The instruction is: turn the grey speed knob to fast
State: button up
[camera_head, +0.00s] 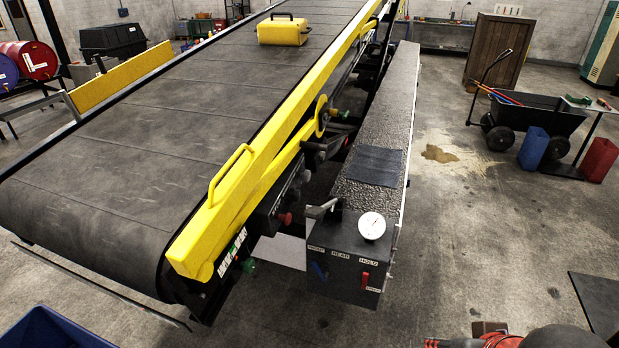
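A grey handle-like part (322,209) sticks out at the top front edge of the dark control box (341,252), at the near end of the long step beside the belt. I cannot tell whether it is the speed knob, and no fast mark is readable. A round white dial (372,226) stands at its right. A blue lever (320,270) and a red switch (365,280) are on the box front under small labels. Small dark knobs and a red button (285,218) line the belt's side.
The belt loader (120,160) with a yellow rail (240,185) fills the left. A yellow case (283,30) lies on the belt. A blue bin (50,330) is at the lower left. A black cart (535,115) stands at the right. The floor right of the box is mostly clear.

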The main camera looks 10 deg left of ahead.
aim_at(306, 176)
jog(key=u, duration=0.65)
jog(key=i+l+z, duration=0.15)
jog(key=i, duration=0.2)
jog(key=i+l+z, duration=0.15)
jog(key=i, duration=0.5)
jog(key=j+z, duration=0.05)
